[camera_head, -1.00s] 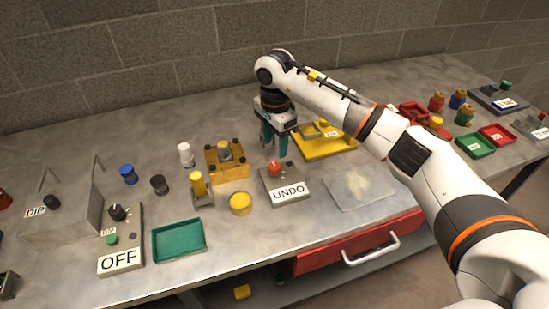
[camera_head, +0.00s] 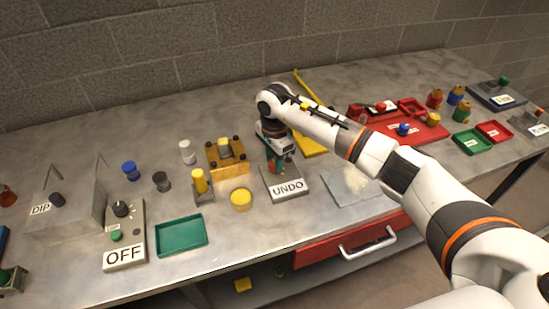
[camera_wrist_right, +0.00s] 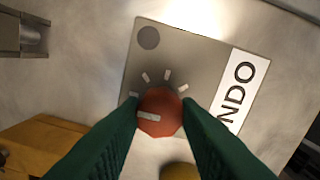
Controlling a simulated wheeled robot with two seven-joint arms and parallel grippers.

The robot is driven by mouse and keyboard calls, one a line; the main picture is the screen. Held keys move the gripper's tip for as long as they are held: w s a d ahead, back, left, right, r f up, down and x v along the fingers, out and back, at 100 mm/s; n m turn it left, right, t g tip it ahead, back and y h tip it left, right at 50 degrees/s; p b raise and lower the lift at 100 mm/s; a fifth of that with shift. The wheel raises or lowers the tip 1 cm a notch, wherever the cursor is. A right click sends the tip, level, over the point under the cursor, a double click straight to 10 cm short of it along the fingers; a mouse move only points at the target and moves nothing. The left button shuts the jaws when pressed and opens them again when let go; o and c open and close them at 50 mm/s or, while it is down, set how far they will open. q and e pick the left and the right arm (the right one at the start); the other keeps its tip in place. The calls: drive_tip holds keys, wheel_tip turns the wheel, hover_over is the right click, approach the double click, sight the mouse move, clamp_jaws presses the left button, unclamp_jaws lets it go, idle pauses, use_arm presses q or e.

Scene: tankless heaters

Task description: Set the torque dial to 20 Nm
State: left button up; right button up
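The dial is a red round knob (camera_wrist_right: 168,110) on a grey panel (camera_head: 303,181) labelled UNDO. In the right wrist view the panel (camera_wrist_right: 185,60) has several white ticks beside the knob. A white mark on the knob lies toward its left edge. My right gripper (camera_head: 281,169) is down at the panel. In the right wrist view its dark green fingertips (camera_wrist_right: 160,105) stand on either side of the knob, very close to it. I see no clear grip on it. The fingers mostly hide the knob in the head view. My left gripper is not in view.
A yellow button (camera_head: 241,199) and a wooden block (camera_head: 229,167) stand left of the panel. A green tray (camera_head: 180,236) and an OFF panel (camera_head: 126,255) lie farther left. A pale flat plate (camera_head: 352,186) lies right of the panel. My right arm covers part of a yellow tray.

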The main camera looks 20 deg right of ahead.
drive_tip(key=shift+c, duration=1.3)
